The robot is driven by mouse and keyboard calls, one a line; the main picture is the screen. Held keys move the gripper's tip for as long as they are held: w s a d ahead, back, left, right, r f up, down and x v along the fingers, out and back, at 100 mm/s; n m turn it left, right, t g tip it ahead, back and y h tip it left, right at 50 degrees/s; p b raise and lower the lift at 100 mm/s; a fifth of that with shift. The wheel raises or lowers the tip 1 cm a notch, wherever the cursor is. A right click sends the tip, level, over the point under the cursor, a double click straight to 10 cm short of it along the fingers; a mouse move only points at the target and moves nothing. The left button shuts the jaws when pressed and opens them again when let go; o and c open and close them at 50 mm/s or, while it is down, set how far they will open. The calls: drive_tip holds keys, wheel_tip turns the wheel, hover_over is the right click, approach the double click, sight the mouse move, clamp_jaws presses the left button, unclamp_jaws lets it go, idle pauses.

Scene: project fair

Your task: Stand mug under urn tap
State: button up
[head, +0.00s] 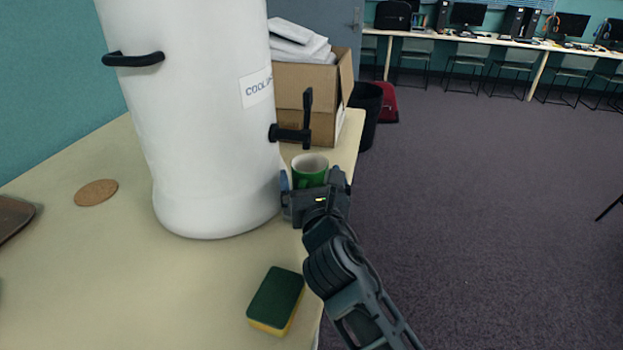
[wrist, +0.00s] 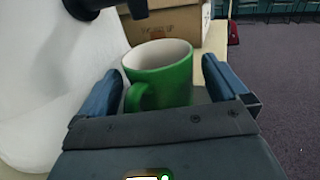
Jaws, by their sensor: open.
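A green mug (head: 310,170) with a white inside stands upright on the table near its right edge, just below the black tap (head: 298,125) of the white urn (head: 205,130). In the wrist view the mug (wrist: 165,78) sits between the two fingers, its handle toward my gripper. My gripper (head: 316,182) is open around the mug, and a gap shows on the right side. The tap (wrist: 105,8) shows in part at the top left of the wrist view. The mug's base is hidden by my gripper, so I cannot tell exactly how it lines up with the spout.
A green and yellow sponge (head: 276,300) lies at the table's (head: 150,290) front right. A cork coaster (head: 96,192) lies left of the urn. A cardboard box (head: 310,95) stands behind the tap. A black bin (head: 367,115) stands beyond the table's right edge.

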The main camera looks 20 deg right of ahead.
drive_tip(key=shift+r, duration=0.3)
drive_tip(key=v, duration=1.2)
drive_tip(key=shift+f, duration=0.1)
drive_tip(key=s+a+f+m+g+y, duration=0.15)
drive_tip(key=s+f+m, duration=0.25)
drive_tip(key=s+m, duration=0.4)
drive_tip(key=s+f+m+g+y, duration=0.1)
drive_tip(key=s+f+m+y, duration=0.1)
drive_tip(key=s+f+m, duration=0.6)
drive_tip(key=s+d+r+m, duration=0.2)
drive_tip(key=s+r+m, duration=0.2)
drive_tip(key=s+m, duration=0.4)
drive_tip(key=s+d+r+m, duration=0.3)
drive_tip(key=s+m, duration=0.6)
drive_tip(key=s, duration=0.4)
drive_tip(key=shift+d+r, duration=0.3)
drive_tip(key=shift+r, duration=0.45)
